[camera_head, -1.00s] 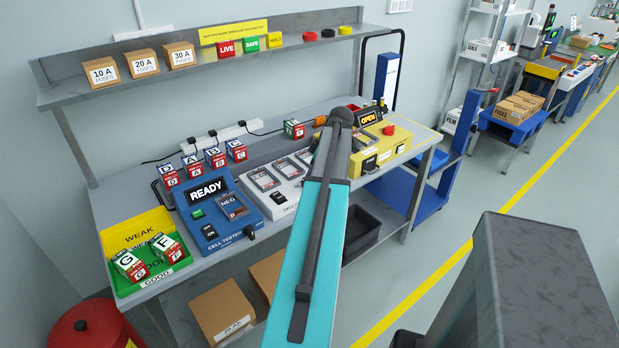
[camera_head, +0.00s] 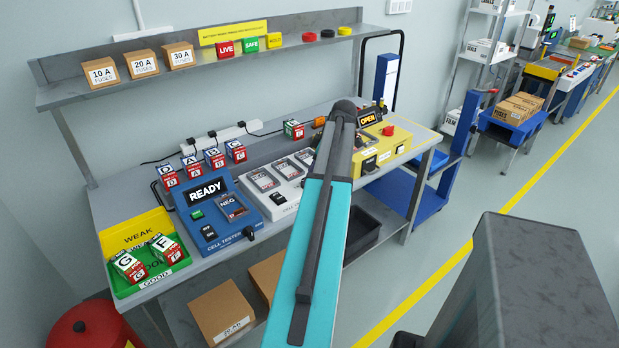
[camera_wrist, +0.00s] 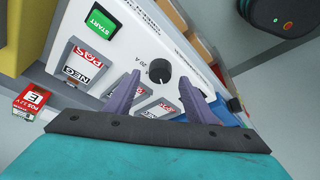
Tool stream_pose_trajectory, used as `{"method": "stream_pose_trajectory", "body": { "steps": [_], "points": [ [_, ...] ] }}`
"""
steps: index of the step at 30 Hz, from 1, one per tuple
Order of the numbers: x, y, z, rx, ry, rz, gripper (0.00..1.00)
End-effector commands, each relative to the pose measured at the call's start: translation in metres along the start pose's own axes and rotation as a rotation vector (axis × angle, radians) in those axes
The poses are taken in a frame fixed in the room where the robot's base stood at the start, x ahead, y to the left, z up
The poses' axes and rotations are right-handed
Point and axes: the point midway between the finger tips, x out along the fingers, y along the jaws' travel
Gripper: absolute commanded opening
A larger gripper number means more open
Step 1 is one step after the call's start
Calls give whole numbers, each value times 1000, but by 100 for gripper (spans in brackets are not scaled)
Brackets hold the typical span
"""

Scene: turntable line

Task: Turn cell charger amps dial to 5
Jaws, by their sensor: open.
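The cell charger is the white unit on the bench (camera_head: 254,197), partly hidden behind my arm in the head view. In the wrist view its white panel (camera_wrist: 139,40) fills the middle, with a green START button (camera_wrist: 101,20). The amps dial (camera_wrist: 159,71) is a round black knob with a small white mark; a "20 A" label is beside it. My gripper (camera_wrist: 159,79) is open, its two purple fingers on either side of the dial in the picture. It looks empty; I cannot tell how far it is above the panel. The head view does not show the fingers.
The blue cell tester (camera_head: 217,209) reading READY stands left of the charger. A yellow unit (camera_head: 400,140) with a red button is on the right. A red cell block E (camera_wrist: 30,100) lies by the charger. A green tray (camera_head: 180,266) holds cells G and F.

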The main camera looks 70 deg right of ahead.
Motion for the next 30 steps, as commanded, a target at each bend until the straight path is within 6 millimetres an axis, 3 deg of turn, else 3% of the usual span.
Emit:
{"method": "stream_pose_trajectory", "body": {
  "steps": [21,30],
  "points": [
    [-94,1,0,-1,0,2,50],
    [-113,0,0,-1,0,1,50]
  ]
}}
